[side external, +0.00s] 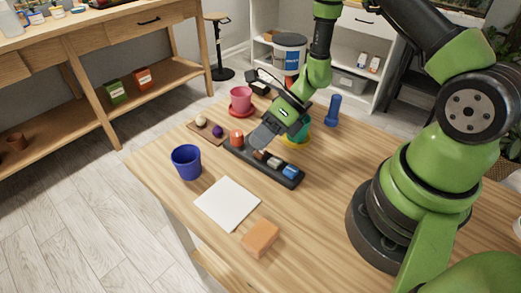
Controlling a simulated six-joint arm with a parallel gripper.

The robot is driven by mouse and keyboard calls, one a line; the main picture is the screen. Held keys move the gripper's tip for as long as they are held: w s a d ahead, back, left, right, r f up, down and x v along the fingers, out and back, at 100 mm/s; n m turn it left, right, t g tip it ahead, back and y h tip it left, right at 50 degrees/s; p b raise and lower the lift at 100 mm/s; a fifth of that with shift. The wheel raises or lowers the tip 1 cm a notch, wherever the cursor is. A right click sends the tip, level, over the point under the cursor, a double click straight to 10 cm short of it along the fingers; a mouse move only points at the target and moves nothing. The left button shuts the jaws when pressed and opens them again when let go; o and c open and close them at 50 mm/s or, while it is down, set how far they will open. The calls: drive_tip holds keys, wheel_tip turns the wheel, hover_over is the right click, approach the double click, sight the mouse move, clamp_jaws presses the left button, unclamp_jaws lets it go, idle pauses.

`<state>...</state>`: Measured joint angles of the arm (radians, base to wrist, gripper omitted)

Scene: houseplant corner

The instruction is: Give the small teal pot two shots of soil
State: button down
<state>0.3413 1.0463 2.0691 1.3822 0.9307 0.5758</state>
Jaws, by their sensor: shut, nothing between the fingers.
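My gripper (262,136) is shut and empty, pointing down and left above the dark tray in the middle of the table. A small teal pot appears to stand behind my gripper, mostly hidden by it. A yellow saucer (297,142) shows below that spot. A white tub with a dark rim (289,41) stands at the back beyond my gripper; I cannot tell whether it holds soil. No loose soil can be made out.
The dark tray (288,181) holds several small items. A blue pot (186,162), a pink pot (241,97) on a red saucer, a blue upright object (333,110), a small board (205,130), white paper (227,204) and an orange block (260,238) surround it.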

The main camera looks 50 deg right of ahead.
drive_tip(key=shift+f, duration=0.5)
idle(0.4)
drive_tip(key=shift+r, duration=0.95)
drive_tip(key=shift+r, duration=2.5)
